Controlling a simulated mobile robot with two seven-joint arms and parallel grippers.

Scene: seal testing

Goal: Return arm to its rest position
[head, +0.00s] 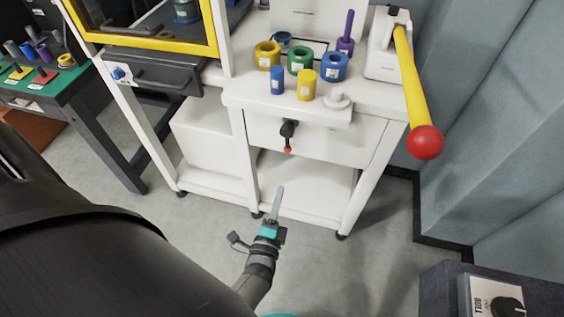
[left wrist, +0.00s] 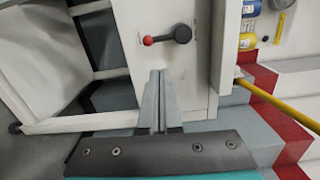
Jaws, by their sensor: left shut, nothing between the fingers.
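My left gripper (head: 277,204) is shut and empty in the head view. It hangs in front of the white workbench, below its top, in free air. In the left wrist view its two grey fingers (left wrist: 159,85) lie together and point at the white bench front. A black lever with a red ball (head: 288,136) sticks out of the bench front above the gripper, apart from it. The lever also shows in the left wrist view (left wrist: 166,37). My right gripper is in neither view.
The bench top (head: 240,93) holds blue (head: 334,66), green (head: 300,60) and yellow (head: 267,55) rings and small cylinders. A yellow handle with a red ball (head: 425,142) juts out at the right. A green table (head: 75,92) stands at the left. Grey floor (head: 205,235) is clear.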

